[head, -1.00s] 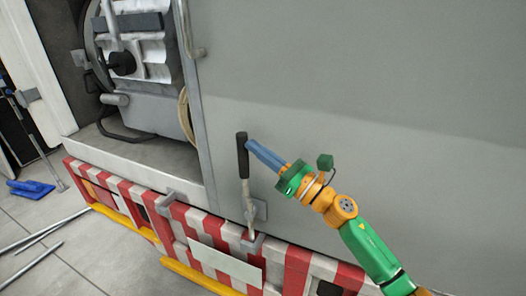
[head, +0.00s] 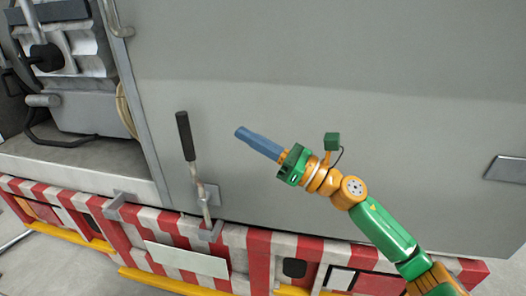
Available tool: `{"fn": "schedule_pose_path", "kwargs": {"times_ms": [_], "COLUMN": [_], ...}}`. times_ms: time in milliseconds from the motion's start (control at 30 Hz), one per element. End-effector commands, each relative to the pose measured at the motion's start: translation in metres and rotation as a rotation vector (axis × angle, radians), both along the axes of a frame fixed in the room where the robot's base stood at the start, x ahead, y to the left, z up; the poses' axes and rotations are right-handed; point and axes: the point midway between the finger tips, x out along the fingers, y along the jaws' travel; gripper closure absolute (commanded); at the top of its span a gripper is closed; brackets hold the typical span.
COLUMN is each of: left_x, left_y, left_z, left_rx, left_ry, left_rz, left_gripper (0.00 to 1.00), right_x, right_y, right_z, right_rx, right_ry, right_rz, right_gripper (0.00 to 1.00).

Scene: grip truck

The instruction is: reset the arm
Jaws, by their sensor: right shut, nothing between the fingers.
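My right gripper (head: 239,133) has blue fingers and sits on a green and orange arm that comes in from the lower right. Its fingers are together with nothing between them, pointing up and left. It is in front of the grey truck panel (head: 340,60). A lever with a black grip (head: 185,135) stands to the left of the fingertips, with a clear gap between them. The lever leans slightly left, and its lower end is at a metal bracket (head: 208,195) on the panel's lower edge. My left gripper is not in view.
A red and white striped bumper (head: 258,258) with yellow bars runs along the bottom. An open compartment with machinery (head: 85,95) is at the left, beside a vertical metal rail (head: 137,100). A metal handle (head: 506,168) is at the far right. The panel between is bare.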

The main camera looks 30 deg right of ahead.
Motion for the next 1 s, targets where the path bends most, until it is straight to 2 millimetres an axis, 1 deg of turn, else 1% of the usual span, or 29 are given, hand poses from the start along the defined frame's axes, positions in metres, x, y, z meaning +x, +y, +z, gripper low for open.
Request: {"fn": "schedule_pose_path", "kwargs": {"times_ms": [33,100,233,667,733,767,833,867,900,933,967,1000], "left_x": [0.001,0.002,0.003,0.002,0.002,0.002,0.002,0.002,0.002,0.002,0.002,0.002], "left_y": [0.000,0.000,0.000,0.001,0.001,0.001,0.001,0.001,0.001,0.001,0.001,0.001], "left_z": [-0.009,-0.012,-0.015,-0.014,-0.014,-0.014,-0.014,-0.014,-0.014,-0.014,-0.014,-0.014], "left_rx": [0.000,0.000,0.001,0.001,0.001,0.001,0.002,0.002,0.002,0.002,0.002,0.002], "left_ry": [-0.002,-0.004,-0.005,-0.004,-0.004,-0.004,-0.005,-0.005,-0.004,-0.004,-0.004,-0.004], "left_rz": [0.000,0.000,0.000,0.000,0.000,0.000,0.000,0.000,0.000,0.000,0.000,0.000], "left_gripper": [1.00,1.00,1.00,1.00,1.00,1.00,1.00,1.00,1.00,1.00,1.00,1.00], "right_x": [-0.005,-0.011,-0.018,-0.018,-0.016,-0.014,-0.005,-0.002,-0.001,-0.005,-0.011,-0.023], "right_y": [-0.005,-0.011,-0.016,-0.016,-0.017,-0.018,-0.029,-0.037,-0.049,-0.056,-0.061,-0.065], "right_z": [-0.006,-0.005,-0.002,0.000,-0.003,-0.008,-0.032,-0.052,-0.088,-0.117,-0.146,-0.183], "right_rx": [-0.002,-0.001,-0.001,0.002,0.058,0.132,0.443,0.632,0.911,1.107,1.281,1.484], "right_ry": [0.001,0.002,0.001,0.000,0.030,0.068,0.234,0.338,0.494,0.603,0.698,0.807], "right_rz": [-0.002,-0.003,0.000,-0.001,-0.006,-0.012,-0.055,-0.086,-0.147,-0.200,-0.257,-0.339], "right_gripper": [1.00,1.00,1.00,1.00,1.00,1.00,1.00,1.00,1.00,1.00,1.00,1.00]}}
